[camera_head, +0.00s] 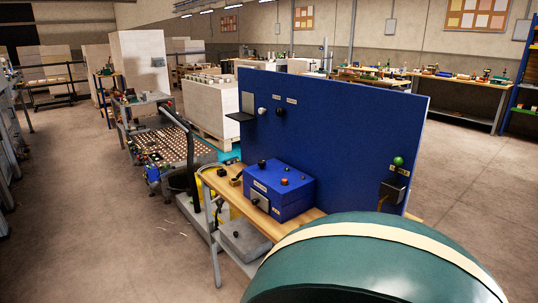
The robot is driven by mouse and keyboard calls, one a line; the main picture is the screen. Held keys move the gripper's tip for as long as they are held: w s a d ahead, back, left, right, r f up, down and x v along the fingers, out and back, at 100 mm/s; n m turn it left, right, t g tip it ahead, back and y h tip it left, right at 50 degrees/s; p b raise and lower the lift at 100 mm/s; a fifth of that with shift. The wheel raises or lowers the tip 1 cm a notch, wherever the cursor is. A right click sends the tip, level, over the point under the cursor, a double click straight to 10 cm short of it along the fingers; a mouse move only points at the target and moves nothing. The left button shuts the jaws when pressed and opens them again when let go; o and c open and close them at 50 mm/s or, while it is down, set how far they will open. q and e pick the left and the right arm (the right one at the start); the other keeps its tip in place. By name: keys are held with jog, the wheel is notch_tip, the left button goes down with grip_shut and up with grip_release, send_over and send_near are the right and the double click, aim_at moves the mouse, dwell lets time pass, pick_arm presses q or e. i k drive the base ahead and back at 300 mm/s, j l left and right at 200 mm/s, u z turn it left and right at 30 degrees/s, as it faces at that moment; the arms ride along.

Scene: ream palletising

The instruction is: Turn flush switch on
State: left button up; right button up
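A tall blue panel (340,125) stands behind a wooden-topped bench (262,222). The panel carries a white knob (262,111) and a black knob (280,111) beside small labels. At its right end are a green ball-shaped knob (398,161) and a dark plate (391,193). A blue box (290,205) on the bench has an orange button (284,181), small black knobs and a grey plate (260,199) on its front. I cannot tell which of these is the flush switch, or its state. Neither gripper is in view.
A large dark green rounded shape with a cream band fills the bottom right and hides the bench's near end; I cannot tell whether it is mine. A cart with a dotted top (165,147) and pallet stacks (207,108) stand behind. The floor at left (85,225) is clear.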

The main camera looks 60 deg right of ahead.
aim_at(261, 163)
jog(key=i+z, duration=0.3)
jog(key=z, duration=0.15)
jog(key=i+z, duration=0.3)
jog(key=z, duration=0.2)
jog(key=i+j+z, duration=0.2)
jog(key=z, duration=0.25)
jog(key=i+j+z, duration=0.1)
jog(key=i+z, duration=0.15)
jog(key=z, duration=0.2)
jog(key=i+j+z, duration=0.15)
jog(key=z, duration=0.35)
jog(key=i+j+z, duration=0.2)
jog(key=z, duration=0.25)
jog(key=i+j+z, duration=0.15)
jog(key=z, duration=0.25)
jog(key=i+j+z, duration=0.1)
jog(key=j+z, duration=0.55)
jog(key=z, duration=0.15)
jog(key=i, duration=0.05)
